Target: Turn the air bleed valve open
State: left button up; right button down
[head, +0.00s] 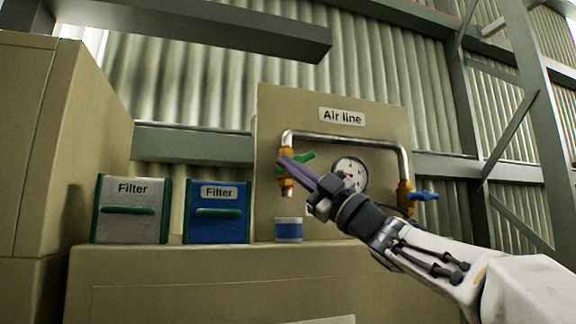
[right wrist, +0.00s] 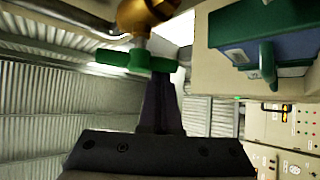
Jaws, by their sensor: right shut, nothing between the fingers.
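The Air line panel (head: 385,122) carries a bent metal pipe with a brass valve at each end. The left valve has a green handle (head: 303,157), roughly crosswise and slightly tilted. Its open spout points down above a small blue and white can (head: 288,230). The right valve has a blue handle (head: 424,196). No label tells which is the bleed valve. My right gripper (head: 284,164) is shut and empty, its tips at the green handle and hiding part of it. In the right wrist view the green handle (right wrist: 135,61) crosses at the fingertips (right wrist: 160,76); contact is unclear. My left gripper is out of view.
A round gauge (head: 349,173) sits between the valves, partly behind my right gripper. A grey Filter box (head: 131,226) and a blue Filter box (head: 218,228) stand left on the tan cabinet top (head: 262,247). A tall tan cabinet (head: 95,130) rises at the left.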

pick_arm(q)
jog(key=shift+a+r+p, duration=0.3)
pick_arm(e)
jog(key=shift+w+d+f+n+g, duration=0.1)
jog(key=shift+w+f+n+g, duration=0.15)
jog(key=shift+n+g, duration=0.35)
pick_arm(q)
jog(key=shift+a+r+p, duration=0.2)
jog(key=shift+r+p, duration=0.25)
pick_arm(e)
jog(key=shift+n+g, duration=0.7)
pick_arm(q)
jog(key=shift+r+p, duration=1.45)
pick_arm(e)
jog(key=shift+w+d+f+n+g+h, duration=0.1)
jog(key=shift+d+f+n+g+h, duration=0.1)
jog(key=shift+n+g+h, duration=0.45)
jog(key=shift+d+f+n+g+h, duration=0.1)
jog(key=shift+d+n+g+h, duration=0.2)
jog(key=shift+n+g, duration=0.65)
dwell(1.6)
